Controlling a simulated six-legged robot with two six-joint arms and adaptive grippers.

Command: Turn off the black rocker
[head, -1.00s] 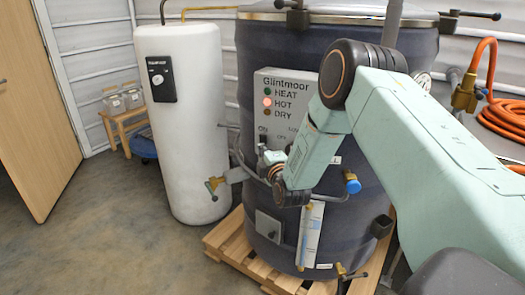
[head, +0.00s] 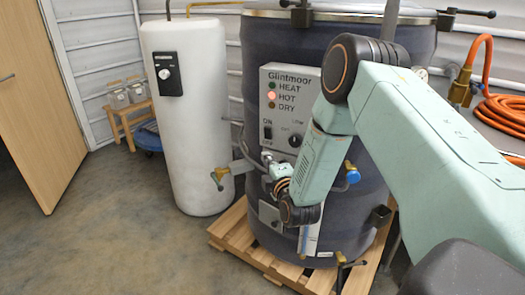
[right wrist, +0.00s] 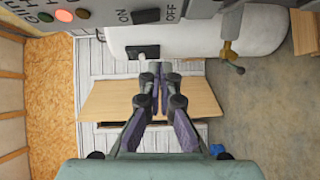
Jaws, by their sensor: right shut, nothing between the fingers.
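The black rocker (head: 267,132) sits on the grey Glintmoor control panel (head: 309,73), between its ON and OFF labels. In the right wrist view the rocker (right wrist: 146,15) is near the top edge, between the same labels. Which side is pressed is too small to tell. My right gripper (head: 266,157) is just below the rocker in the head view, partly hidden by its own wrist. In the right wrist view its fingers (right wrist: 160,72) are together and empty, apart from the rocker. My left gripper is not in view.
The panel has a dial (head: 295,141) and a lit red HOT lamp (head: 271,95). It is on a dark drum (head: 350,225) on a wooden pallet (head: 231,229). A white tank (head: 190,150) with a brass valve (head: 219,175) stands left. An orange hose (head: 505,110) lies right.

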